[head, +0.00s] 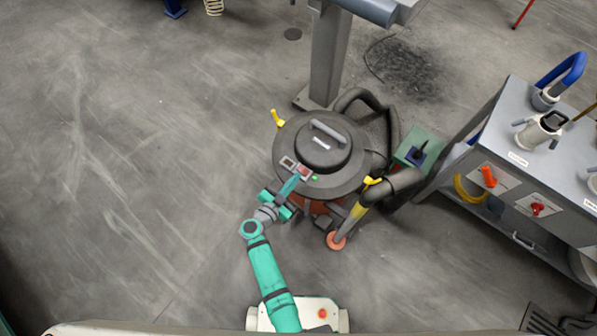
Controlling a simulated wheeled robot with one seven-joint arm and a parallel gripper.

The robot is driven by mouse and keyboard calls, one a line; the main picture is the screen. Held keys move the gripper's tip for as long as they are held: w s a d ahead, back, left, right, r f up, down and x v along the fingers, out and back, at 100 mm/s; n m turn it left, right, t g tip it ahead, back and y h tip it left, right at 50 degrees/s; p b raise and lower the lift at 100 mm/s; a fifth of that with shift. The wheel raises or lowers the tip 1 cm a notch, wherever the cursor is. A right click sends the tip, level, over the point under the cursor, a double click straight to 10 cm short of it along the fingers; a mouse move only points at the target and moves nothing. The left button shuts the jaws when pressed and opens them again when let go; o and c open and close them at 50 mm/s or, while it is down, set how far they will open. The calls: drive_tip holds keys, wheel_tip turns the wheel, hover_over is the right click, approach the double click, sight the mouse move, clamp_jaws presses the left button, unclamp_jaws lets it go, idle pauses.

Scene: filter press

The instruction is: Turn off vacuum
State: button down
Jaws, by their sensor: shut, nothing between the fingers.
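A round vacuum (346,181) with a dark grey lid and a reddish drum stands on the floor at the middle of the head view. Its top has a grey handle, a switch panel (288,163) on the near left, a red patch (304,172) and a small green light (314,178). My gripper (294,181) is shut and empty, at the near edge of the lid close to the red patch. Whether it touches the panel I cannot tell. My gripper hides part of the panel and the drum below.
A black hose (392,125) runs from the vacuum's right side, and a wand with an orange-pink end (337,240) leans beside it. A grey workbench (520,160) with valves stands at the right. A grey post (328,60) rises behind the vacuum. The floor at left is clear.

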sight(303, 170)
drive_tip(key=x, duration=0.5)
drive_tip(key=f, duration=0.2)
drive_tip(key=shift+w+a+f, duration=0.35)
drive_tip(key=shift+w+a, duration=0.05)
drive_tip(key=shift+w+a+f, duration=0.1)
drive_tip(key=shift+f, duration=0.45)
